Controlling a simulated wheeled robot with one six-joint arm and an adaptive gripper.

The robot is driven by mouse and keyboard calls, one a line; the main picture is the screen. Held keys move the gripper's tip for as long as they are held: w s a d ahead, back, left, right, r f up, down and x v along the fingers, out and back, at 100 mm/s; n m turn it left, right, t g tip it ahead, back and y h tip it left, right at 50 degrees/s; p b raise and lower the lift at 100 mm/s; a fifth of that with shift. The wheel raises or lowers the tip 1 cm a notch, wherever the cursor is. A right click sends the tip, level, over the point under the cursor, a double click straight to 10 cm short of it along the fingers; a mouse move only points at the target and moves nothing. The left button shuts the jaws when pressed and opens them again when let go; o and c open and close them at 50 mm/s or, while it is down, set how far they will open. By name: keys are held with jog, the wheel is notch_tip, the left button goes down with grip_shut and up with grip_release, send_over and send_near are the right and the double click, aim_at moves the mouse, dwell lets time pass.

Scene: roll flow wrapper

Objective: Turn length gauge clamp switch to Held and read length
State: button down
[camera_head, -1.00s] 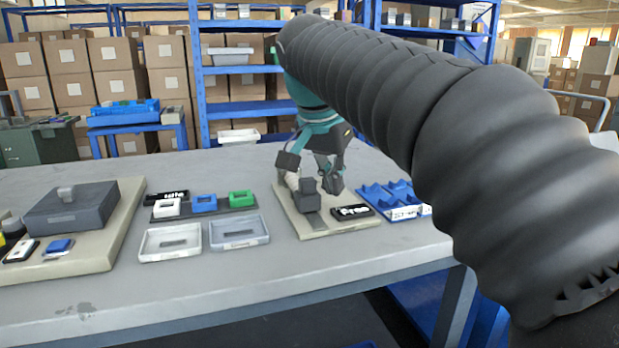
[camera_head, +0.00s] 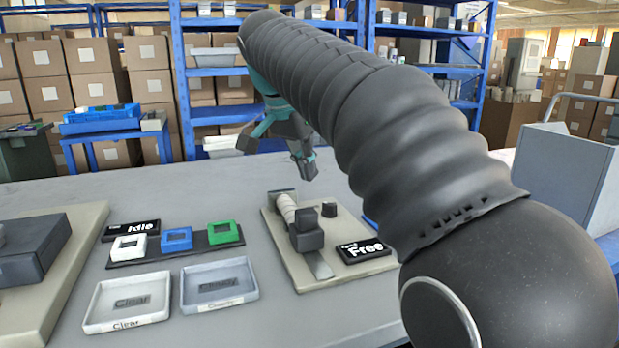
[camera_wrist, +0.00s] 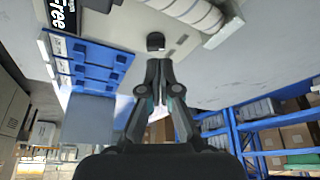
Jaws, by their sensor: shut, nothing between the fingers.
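The length gauge is a beige plate (camera_head: 310,278) on the table, carrying a pale ribbed roll (camera_head: 287,207), a dark block (camera_head: 306,232) and a metal strip. A small dark knob (camera_head: 329,209), apparently the clamp switch, stands at its right side. It also shows in the wrist view (camera_wrist: 155,41). The black display (camera_head: 364,250) reads "Free"; its small upper line is illegible. No length figure is readable. My gripper (camera_head: 305,170) is shut and empty, above and behind the knob. In the wrist view, its closed fingertips (camera_wrist: 157,68) point toward the knob with a small apparent gap.
Left of the gauge are an "Idle" display (camera_head: 132,230), white, blue and green holders on a dark strip, and two trays (camera_head: 127,301), (camera_head: 219,285). A blue rack (camera_wrist: 95,65) lies beside the gauge. A grey bin (camera_head: 566,180) stands at far right.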

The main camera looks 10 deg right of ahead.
aim_at(323, 214)
jog(key=b+x, duration=0.1)
jog(key=x, duration=0.7)
jog(key=shift+w+f, duration=0.1)
jog(key=shift+f, duration=0.3)
jog(key=shift+d, duration=0.15)
